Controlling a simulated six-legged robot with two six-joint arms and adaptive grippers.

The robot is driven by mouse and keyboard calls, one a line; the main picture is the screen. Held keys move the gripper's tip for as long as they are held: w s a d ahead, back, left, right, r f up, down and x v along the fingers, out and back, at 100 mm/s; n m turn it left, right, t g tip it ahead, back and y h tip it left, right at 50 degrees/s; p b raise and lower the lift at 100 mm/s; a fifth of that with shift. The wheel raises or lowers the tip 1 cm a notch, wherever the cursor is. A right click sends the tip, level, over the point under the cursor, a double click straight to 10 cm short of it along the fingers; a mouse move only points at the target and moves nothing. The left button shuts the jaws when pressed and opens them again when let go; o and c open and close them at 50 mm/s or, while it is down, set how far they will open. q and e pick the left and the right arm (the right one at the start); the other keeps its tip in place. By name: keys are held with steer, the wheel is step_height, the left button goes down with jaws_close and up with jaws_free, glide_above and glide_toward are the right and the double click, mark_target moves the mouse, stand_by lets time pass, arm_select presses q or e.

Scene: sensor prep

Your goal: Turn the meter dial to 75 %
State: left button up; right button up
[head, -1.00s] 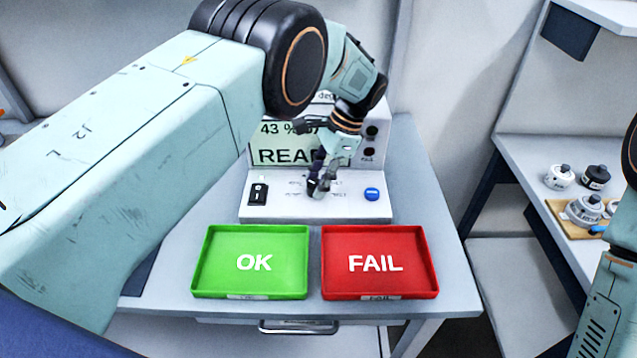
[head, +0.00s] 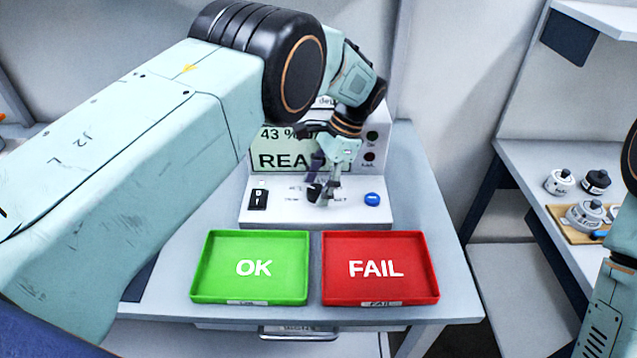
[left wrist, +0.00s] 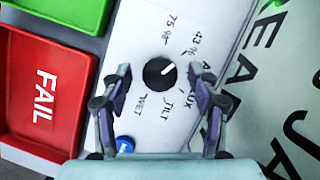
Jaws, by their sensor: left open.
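The meter dial (left wrist: 159,72) is a round black knob with a white pointer mark in the left wrist view. The mark points toward the "43 %" label (left wrist: 195,42); the "75 %" label (left wrist: 173,30) lies beside that. My left gripper (left wrist: 162,76) is open, with one finger on each side of the dial; I cannot tell whether they touch it. In the head view my left gripper (head: 322,192) is low over the panel of the white meter (head: 260,215) and largely covers the dial. The meter's screen (head: 272,158) reads "43 %" and a partly hidden "REA". My right gripper is out of view.
A green OK tray (head: 250,293) and a red FAIL tray (head: 380,293) lie in front of the meter. A black switch (head: 258,199) and a blue button (head: 372,199) flank the dial area. A side shelf at right holds several small round parts (head: 585,214).

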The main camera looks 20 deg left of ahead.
arm_select(q)
steer(key=v, duration=1.2)
stand_by(0.3)
